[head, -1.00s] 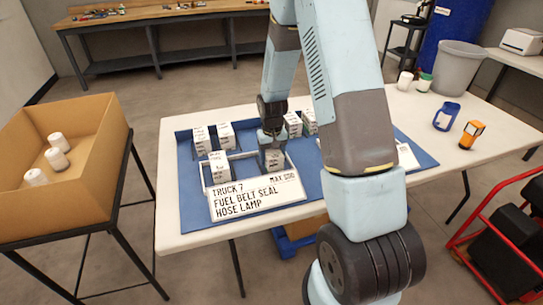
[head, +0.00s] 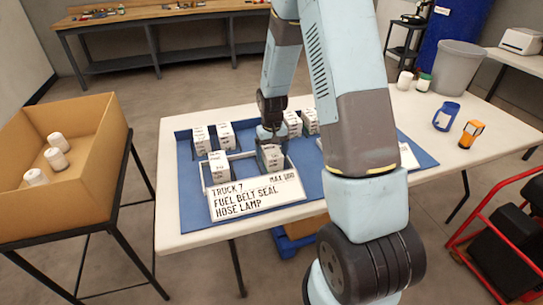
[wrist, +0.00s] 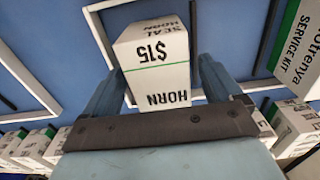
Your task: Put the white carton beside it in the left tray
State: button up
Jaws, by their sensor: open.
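A white carton (head: 271,158) stands at the right side of the left tray (head: 203,178), close to its frame. Another white carton (head: 219,166) stands at the left of the same tray. A sign (head: 255,195) reading TRUCK 7, FUEL BELT SEAL HOSE LAMP leans at the tray's front.
Several more cartons (head: 201,140) stand in a row behind on the blue mat (head: 420,155). My arm hides part of the right side. A cardboard box (head: 95,165) with white bottles stands left.

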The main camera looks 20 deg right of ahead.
notch_tip(320, 180, up, 11)
jog(key=shift+f, duration=0.15)
notch_tip(320, 180, up, 10)
jog(key=t, duration=0.1)
send_over(272, 150)
jog(key=s, duration=0.5)
jog(key=s+r+t, duration=0.2)
jog(key=s+r, duration=0.5)
jog(key=r, duration=0.1)
jog(key=s+r+t, duration=0.1)
jog(key=s+r, duration=0.2)
jog(key=s, duration=0.5)
jog(key=s+r+t, duration=0.1)
jog(key=s+r, duration=0.3)
jog(key=s, duration=0.4)
jog(key=shift+s+t, duration=0.15)
jog(key=shift+t, duration=0.15)
